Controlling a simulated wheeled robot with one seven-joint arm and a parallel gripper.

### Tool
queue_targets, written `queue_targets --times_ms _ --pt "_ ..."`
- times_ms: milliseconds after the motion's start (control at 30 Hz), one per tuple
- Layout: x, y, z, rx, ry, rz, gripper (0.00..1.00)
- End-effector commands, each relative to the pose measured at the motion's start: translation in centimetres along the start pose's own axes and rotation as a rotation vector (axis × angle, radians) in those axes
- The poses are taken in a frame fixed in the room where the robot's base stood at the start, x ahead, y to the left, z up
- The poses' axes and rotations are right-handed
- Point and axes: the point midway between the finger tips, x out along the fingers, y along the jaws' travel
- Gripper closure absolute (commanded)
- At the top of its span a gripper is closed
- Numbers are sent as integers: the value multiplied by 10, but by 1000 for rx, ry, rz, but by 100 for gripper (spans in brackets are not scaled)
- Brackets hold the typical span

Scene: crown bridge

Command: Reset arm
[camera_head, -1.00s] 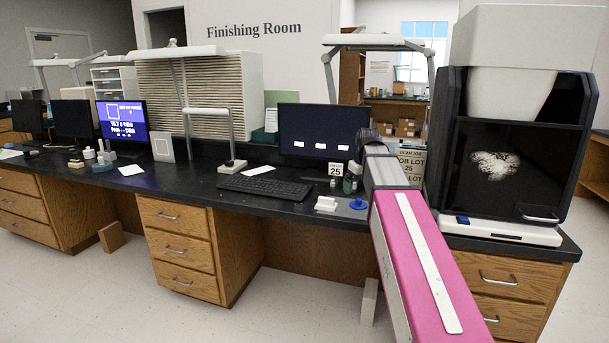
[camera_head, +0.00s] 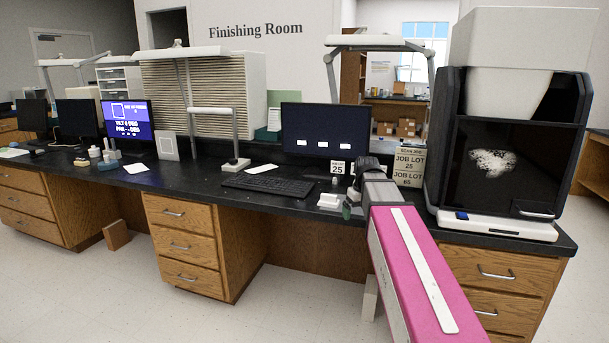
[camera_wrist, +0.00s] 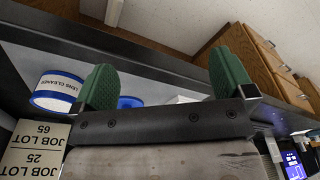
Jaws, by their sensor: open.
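My gripper (camera_wrist: 165,88) shows in the wrist view with its two green fingers wide apart and nothing between them. In the head view only a small green part of my gripper (camera_head: 347,209) shows past the end of my pink arm, above the black bench (camera_head: 290,205). In the wrist view a white and blue tub labelled as lens cleaner (camera_wrist: 58,92) is beside the left finger, apart from it as far as I can tell. A blue round thing (camera_wrist: 128,102) is partly hidden behind the gripper.
A monitor (camera_head: 322,130), keyboard (camera_head: 268,185) and small white block (camera_head: 329,201) are on the bench to the left. Wooden drawers (camera_head: 183,245) are below; the floor in front is open.

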Motion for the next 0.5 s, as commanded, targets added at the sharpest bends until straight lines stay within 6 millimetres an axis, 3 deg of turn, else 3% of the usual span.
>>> queue_targets --times_ms 500 --pt "146 -34 101 209 -66 14 0"
